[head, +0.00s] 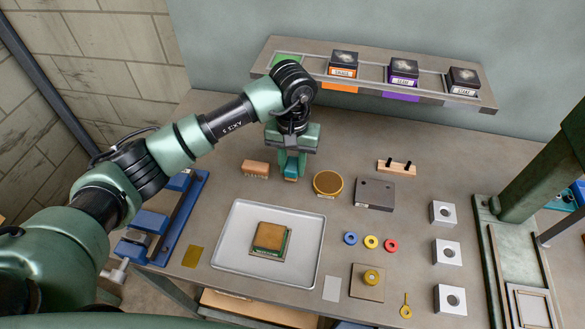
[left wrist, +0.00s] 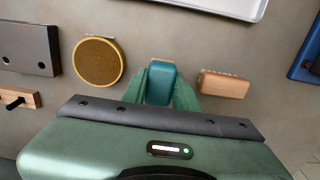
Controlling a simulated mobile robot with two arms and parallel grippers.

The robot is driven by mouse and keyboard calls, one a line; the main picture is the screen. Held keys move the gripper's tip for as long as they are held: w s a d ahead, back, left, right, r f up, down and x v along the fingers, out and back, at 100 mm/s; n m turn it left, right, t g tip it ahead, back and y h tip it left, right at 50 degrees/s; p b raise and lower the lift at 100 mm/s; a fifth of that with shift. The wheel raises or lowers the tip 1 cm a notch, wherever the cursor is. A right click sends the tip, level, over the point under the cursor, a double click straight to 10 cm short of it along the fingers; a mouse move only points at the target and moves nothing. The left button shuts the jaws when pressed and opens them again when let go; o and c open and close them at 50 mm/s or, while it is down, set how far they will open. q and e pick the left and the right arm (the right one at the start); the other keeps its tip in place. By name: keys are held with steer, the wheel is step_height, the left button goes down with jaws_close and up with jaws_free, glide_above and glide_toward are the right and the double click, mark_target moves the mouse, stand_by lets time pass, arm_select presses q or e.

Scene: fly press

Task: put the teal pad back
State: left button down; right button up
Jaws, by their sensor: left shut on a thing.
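The teal pad (left wrist: 161,82) is a small rounded block, held between the green fingers of my left gripper (left wrist: 172,88) in the left wrist view. In the head view my left gripper (head: 291,168) points down at the back of the workbench, shut on the pad, whose lower end shows between the fingers. The pad is close to the bench top; I cannot tell whether it touches. It stands between a wooden block (head: 256,168) on the left and a round gold-rimmed pad (head: 328,183) on the right. My right gripper is out of view.
A wall shelf (head: 372,75) with several dark boxes hangs behind. A grey tray (head: 228,245) holding a wooden-topped block (head: 269,237) lies in front. A dark block (head: 375,194), coloured rings and metal blocks stand right. A green press (head: 535,170) is at far right.

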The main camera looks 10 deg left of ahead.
mark_target(293, 173)
arm_select(q)
step_height(293, 173, down, 2)
steer(key=shift+f, duration=0.45)
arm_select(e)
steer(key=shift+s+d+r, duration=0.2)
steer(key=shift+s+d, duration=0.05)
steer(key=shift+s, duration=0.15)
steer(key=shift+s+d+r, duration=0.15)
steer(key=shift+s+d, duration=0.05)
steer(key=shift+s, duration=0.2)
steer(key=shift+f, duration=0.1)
arm_select(q)
steer(key=shift+f, duration=0.15)
steer(key=c, duration=1.1)
jaws_free()
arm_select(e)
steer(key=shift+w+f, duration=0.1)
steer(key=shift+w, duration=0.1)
